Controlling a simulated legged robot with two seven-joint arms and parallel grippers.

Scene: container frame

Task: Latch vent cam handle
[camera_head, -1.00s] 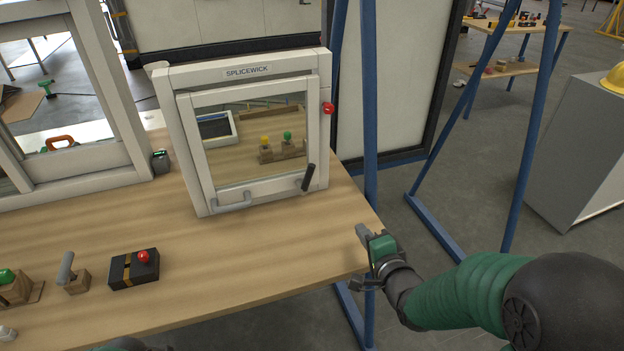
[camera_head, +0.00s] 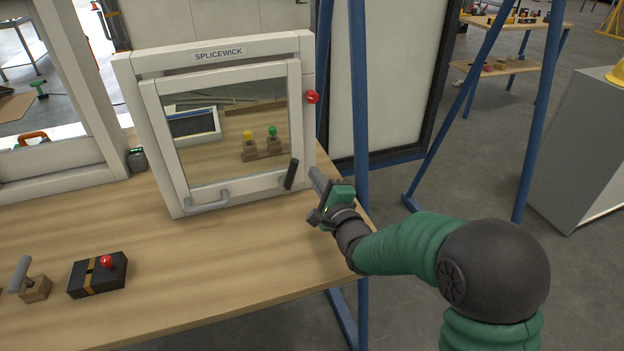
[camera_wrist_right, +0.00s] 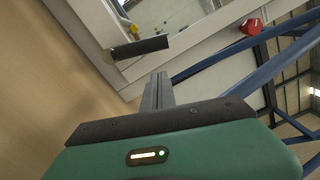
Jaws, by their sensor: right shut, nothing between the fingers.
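The vent window (camera_head: 225,195) is a white frame labelled SPLICEWICK, standing on the wooden table with its sash looking shut or nearly so. The black cam handle (camera_head: 291,174) is on the lower right of the sash and stands nearly upright, tilted a little. In the right wrist view the cam handle (camera_wrist_right: 140,47) lies just beyond the fingers. My right gripper (camera_head: 316,178) is shut and empty, just right of the cam handle and apart from it; its fingers also show in the wrist view (camera_wrist_right: 158,88). My left gripper is not in view.
A grey pull handle (camera_head: 207,203) is on the sash's lower left. A red knob (camera_head: 312,97) sits on the frame's right side. A black box with a red button (camera_head: 98,274) and a wooden block with a lever (camera_head: 33,287) lie front left. Blue posts (camera_head: 358,150) stand behind my arm.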

